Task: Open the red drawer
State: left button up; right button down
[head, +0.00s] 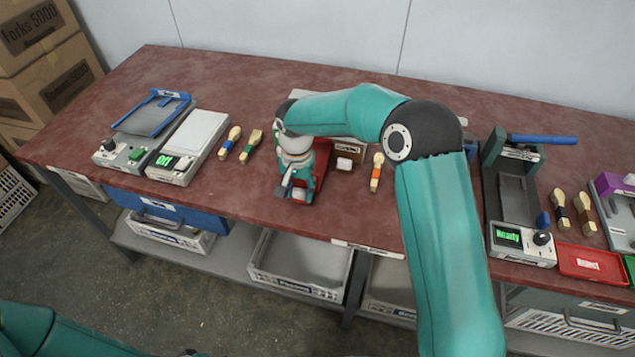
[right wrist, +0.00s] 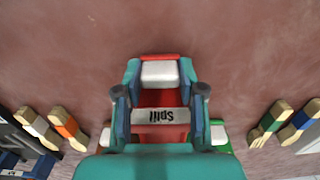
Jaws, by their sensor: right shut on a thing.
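The red drawer (head: 322,158) appears to be the red part in the middle of the table, largely covered by my right gripper. In the right wrist view a red piece (right wrist: 155,98) with a white label and a pale block at its end lies between my fingers. My right gripper (head: 296,190) points down and is shut on this red piece; it also shows in the wrist view (right wrist: 160,92). How far the drawer stands out is hard to tell. My left gripper is not in view, only part of that arm at lower left.
A grey scale (head: 190,147) and a device with a blue tray (head: 152,115) stand at left. A press (head: 515,195) and a red tray (head: 592,262) are at right. A blue drawer (head: 170,212) is under the table.

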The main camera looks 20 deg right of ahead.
jog(key=shift+s+a+r+b, duration=0.1)
jog(key=shift+s+a+b, duration=0.3)
jog(key=shift+s+a, duration=0.8)
jog(key=shift+d, duration=0.1)
jog(key=c, duration=0.7)
grip_release()
jog(key=shift+r, duration=0.1)
notch_tip(320, 180, up, 12)
jog(key=shift+f, duration=0.2)
